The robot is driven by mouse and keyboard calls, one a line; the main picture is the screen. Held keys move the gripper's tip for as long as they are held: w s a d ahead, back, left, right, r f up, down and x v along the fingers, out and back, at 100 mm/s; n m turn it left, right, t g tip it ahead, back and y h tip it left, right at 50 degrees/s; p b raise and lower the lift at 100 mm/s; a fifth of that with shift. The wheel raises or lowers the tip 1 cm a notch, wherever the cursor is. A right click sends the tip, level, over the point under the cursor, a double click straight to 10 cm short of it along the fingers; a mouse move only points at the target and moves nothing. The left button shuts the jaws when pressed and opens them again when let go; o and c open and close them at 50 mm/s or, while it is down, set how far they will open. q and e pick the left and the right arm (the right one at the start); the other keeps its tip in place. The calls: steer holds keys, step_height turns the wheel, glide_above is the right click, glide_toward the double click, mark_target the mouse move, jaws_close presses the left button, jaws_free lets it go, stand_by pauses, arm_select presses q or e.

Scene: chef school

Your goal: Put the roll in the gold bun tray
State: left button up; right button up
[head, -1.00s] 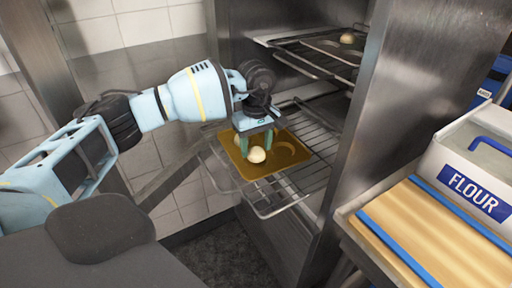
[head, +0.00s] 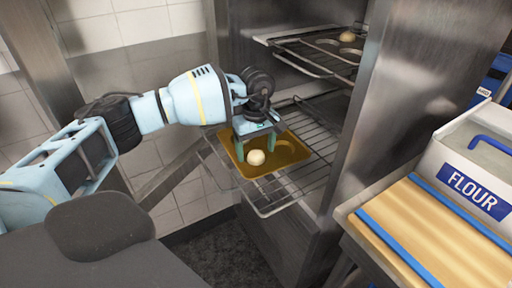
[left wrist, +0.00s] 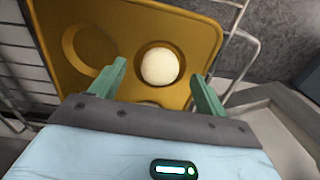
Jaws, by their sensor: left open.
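The roll (head: 256,157) is a small pale ball on the gold bun tray (head: 262,172), which lies on a pulled-out wire rack. In the left wrist view the roll (left wrist: 160,66) sits in one round hollow of the tray (left wrist: 130,15), with an empty hollow to its left. My left gripper (head: 256,151) is above the tray, its fingers open on either side of the roll. In the left wrist view the gripper (left wrist: 160,80) has a gap between each fingertip and the roll. My right gripper is not in view.
A tray with another pale roll (head: 347,37) sits on an upper rack (head: 300,55) of the metal cabinet. The cabinet's side panel (head: 385,90) stands right of the racks. A flour bin (head: 470,185) and a wooden board (head: 425,235) are at the right.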

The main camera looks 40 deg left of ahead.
mark_target(256, 149)
arm_select(q)
step_height(256, 149, up, 12)
steer(key=shift+r, duration=0.15)
stand_by(0.3)
